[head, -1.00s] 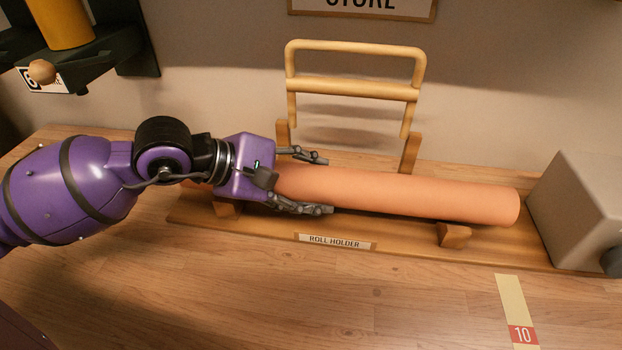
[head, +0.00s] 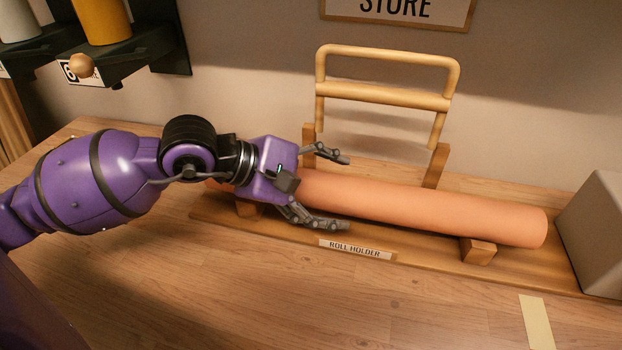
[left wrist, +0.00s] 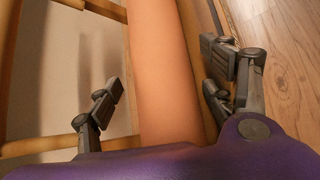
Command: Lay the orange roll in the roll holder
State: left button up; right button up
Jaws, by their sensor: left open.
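The orange roll (head: 440,211) lies lengthwise on the roll holder (head: 420,254), resting across its wooden support blocks. The holder carries a label reading ROLL HOLDER. My left gripper (head: 338,191) is open around the roll near its left end, one finger on the far side and one on the near side. In the left wrist view the roll (left wrist: 164,70) runs between the two spread fingers, with a visible gap on the left; contact on the right is hard to tell. The roll's left end is mostly hidden behind my gripper. My right gripper is not in view.
A raised wooden bar frame (head: 385,95) stands on posts behind the roll. A grey block (head: 597,235) sits at the holder's right end. Dark wall racks (head: 150,52) hold other rolls at the upper left.

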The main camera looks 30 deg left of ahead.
pick_arm(q)
jog(key=v, duration=1.1)
jog(key=shift+a+r, duration=0.2)
jog(key=shift+r, duration=0.1)
jog(key=shift+s, duration=0.1)
